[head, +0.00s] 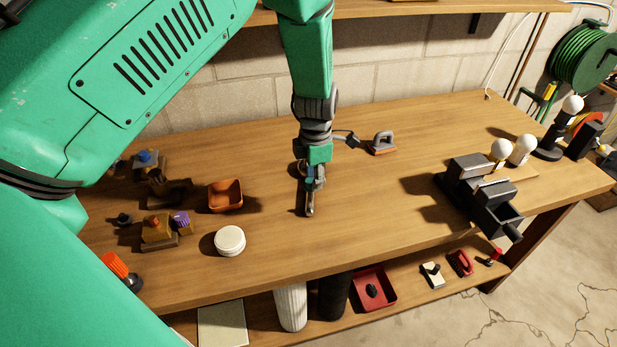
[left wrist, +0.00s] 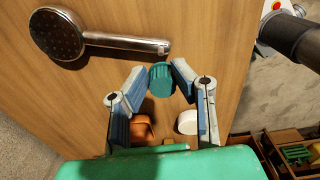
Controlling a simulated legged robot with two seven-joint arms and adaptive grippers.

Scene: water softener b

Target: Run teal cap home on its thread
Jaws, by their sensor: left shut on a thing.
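In the left wrist view the ribbed teal cap (left wrist: 161,80) is between the fingertips of my left gripper (left wrist: 160,76), which is shut on it. A dark metal shower head (left wrist: 85,38) lies on the bench beyond it, its handle pointing right. The handle's tip is just above the cap in that picture; I cannot tell whether they touch. In the head view my left gripper (head: 314,184) points down over the middle of the bench and mostly hides the cap. The handle (head: 309,206) shows just below the gripper. My right gripper is not in view.
An orange bin (head: 226,194) and a white round lid (head: 229,240) stand left of the gripper. A dark vise (head: 478,192) sits at the right front edge. A grey-and-orange tool (head: 382,143) lies behind. Bench between gripper and vise is clear.

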